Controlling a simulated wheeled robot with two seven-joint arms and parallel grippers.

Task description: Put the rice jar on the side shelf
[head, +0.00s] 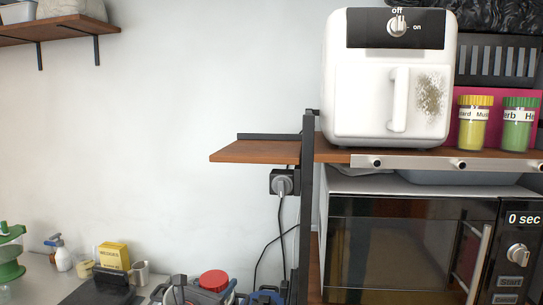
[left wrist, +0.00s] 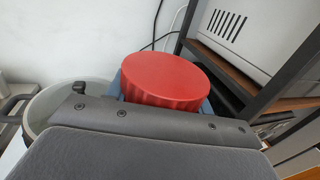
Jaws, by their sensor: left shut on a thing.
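The rice jar shows as a red ribbed lid (head: 213,280) at the bottom of the head view; the lid fills the middle of the left wrist view (left wrist: 165,80). Its body is hidden. My left gripper (head: 214,293) is shut on the jar, with blue finger parts beside the lid in the wrist view. The side shelf (head: 255,151) is a small wooden board on the left of the black rack post. Its top looks empty, and the jar is well below it.
The black rack post (head: 306,210) stands right of the jar. A plug (head: 282,182) with hanging cables is under the side shelf. A white air fryer (head: 385,110) and spice jars (head: 473,125) stand on the rack above a microwave (head: 400,245). A pot (left wrist: 45,105) is left of the jar.

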